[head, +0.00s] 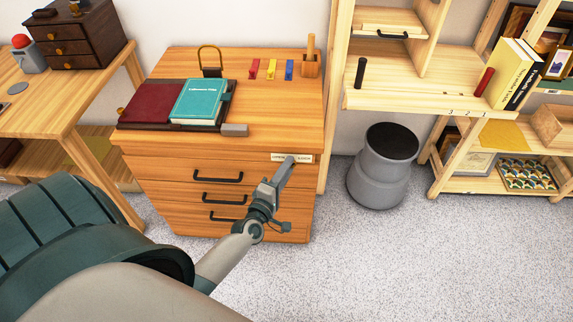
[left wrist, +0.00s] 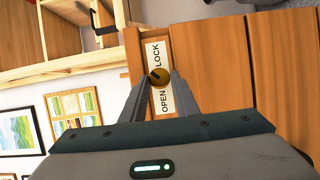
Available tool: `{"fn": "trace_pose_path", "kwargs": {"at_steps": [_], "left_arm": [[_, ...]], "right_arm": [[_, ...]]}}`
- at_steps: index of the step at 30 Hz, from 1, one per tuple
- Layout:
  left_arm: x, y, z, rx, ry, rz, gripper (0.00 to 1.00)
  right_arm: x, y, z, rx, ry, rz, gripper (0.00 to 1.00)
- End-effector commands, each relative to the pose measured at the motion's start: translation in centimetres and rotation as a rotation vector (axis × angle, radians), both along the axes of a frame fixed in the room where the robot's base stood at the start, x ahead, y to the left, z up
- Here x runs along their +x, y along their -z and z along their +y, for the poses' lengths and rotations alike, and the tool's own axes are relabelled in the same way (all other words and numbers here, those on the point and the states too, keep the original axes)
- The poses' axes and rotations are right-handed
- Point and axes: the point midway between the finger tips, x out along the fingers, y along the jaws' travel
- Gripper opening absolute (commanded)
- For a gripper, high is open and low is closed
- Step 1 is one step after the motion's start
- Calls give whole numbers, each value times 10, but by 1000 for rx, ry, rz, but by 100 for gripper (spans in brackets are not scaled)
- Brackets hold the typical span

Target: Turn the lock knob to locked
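The lock knob (left wrist: 158,77) is a small round brass knob with a dark slot, on a white label plate (left wrist: 158,95) that reads OPEN at one end and LOCK at the other. The plate also shows on the upper right of the wooden drawer cabinet (head: 165,165) in the head view. My left gripper (left wrist: 160,88) has its two fingertips on either side of the knob, very near it. I cannot tell whether they press on it. In the head view my left gripper (head: 286,172) covers the knob. My right gripper is not in view.
A grey bin (head: 383,170) stands to the right, beside wooden shelves (head: 415,100). The floor in front is clear.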

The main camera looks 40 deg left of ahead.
Motion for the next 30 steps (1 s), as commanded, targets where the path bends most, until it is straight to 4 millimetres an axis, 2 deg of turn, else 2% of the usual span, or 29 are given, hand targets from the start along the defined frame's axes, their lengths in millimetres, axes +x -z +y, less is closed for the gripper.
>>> {"fn": "trace_pose_path", "kwargs": {"at_steps": [1,2,12,17,23,30], "left_arm": [[0,0,-1,0,1,1,40],[0,0,-1,-1,1,1,45],[-1,0,0,-1,-1,0,45],[-8,1,-1,-1,-1,1,45],[-30,1,-5,-2,-1,2,45],[-73,2,-11,-2,0,2,45]], "right_arm": [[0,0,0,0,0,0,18],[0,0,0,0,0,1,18],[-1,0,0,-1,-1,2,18],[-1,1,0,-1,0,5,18],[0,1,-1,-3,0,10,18],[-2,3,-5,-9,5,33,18]]}}
